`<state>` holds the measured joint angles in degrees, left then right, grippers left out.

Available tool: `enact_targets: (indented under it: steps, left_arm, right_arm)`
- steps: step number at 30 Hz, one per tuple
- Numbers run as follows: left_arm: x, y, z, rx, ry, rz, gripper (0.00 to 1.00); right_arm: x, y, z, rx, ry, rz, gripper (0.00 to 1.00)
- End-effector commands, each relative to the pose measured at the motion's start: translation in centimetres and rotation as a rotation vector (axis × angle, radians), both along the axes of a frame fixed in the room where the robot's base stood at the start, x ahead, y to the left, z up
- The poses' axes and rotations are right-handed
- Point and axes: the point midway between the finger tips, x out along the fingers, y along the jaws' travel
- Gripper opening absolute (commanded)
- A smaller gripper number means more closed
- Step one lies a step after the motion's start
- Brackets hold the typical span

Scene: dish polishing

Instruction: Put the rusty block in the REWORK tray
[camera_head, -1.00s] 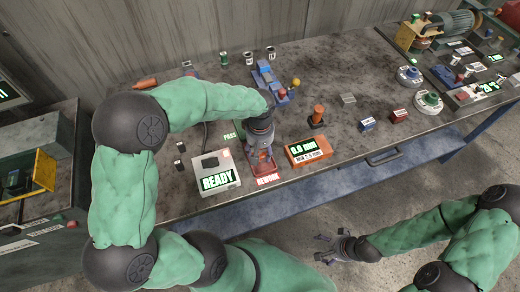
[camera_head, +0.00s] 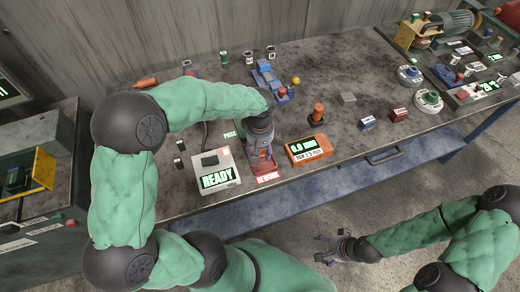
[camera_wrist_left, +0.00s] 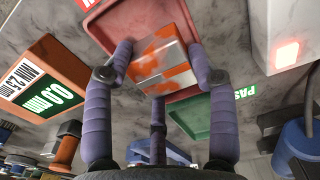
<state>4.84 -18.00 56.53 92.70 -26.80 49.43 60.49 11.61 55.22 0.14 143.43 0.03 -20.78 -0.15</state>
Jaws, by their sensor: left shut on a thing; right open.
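The rusty block (camera_wrist_left: 158,52), grey metal with orange rust patches, is held between the fingers of my left gripper (camera_wrist_left: 160,50). In the head view my left gripper (camera_head: 262,156) points down over the red REWORK tray (camera_head: 268,176), and it mostly hides the block. In the wrist view the red tray (camera_wrist_left: 102,30) lies behind the block; whether the block touches its floor I cannot tell. The green PASS tray (camera_wrist_left: 205,115) shows beside it. My right gripper (camera_head: 332,247) is open and empty, off the bench at the front.
A white READY device (camera_head: 215,172) stands left of the tray, and an orange gauge box (camera_head: 308,150) stands right of it. A blue fixture (camera_head: 268,80) and an orange-topped piece (camera_head: 317,112) are behind. The bench's right middle has free room between small blocks.

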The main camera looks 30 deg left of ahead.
Motion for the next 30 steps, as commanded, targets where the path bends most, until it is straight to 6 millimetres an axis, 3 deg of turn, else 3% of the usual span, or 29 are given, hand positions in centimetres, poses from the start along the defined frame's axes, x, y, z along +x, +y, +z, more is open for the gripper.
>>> enact_targets:
  steps: [1, 2, 3, 6, 23, 30]
  left_arm:
    - [-0.8, -0.4, -1.6, -0.006, 0.025, -0.004, 0.0]
    - [-0.8, -0.4, -1.6, -0.006, 0.025, -0.004, 0.0]
    - [-0.8, -0.4, -1.6, -0.006, 0.025, -0.004, 0.6]
    - [-0.8, -0.4, -1.6, -0.007, 0.025, -0.004, 0.85]
    - [-0.5, -0.3, -0.9, -0.004, 0.018, -0.005, 0.85]
    - [-0.4, -0.3, 2.2, -0.004, 0.01, -0.003, 0.85]
  right_arm:
    - [0.0, 0.0, -0.2, 0.0, 0.0, 0.0, 0.81]
    - [0.0, 0.0, -0.2, 0.0, 0.0, 0.0, 0.81]
    - [0.0, 0.0, -0.2, 0.0, 0.0, 0.0, 0.81]
    - [0.0, 0.0, -0.2, 0.0, 0.0, 0.0, 0.81]
    - [0.0, 0.0, -0.1, 0.0, 0.0, 0.0, 0.81]
    - [0.0, 0.0, -0.1, 0.0, 0.0, 0.0, 0.81]
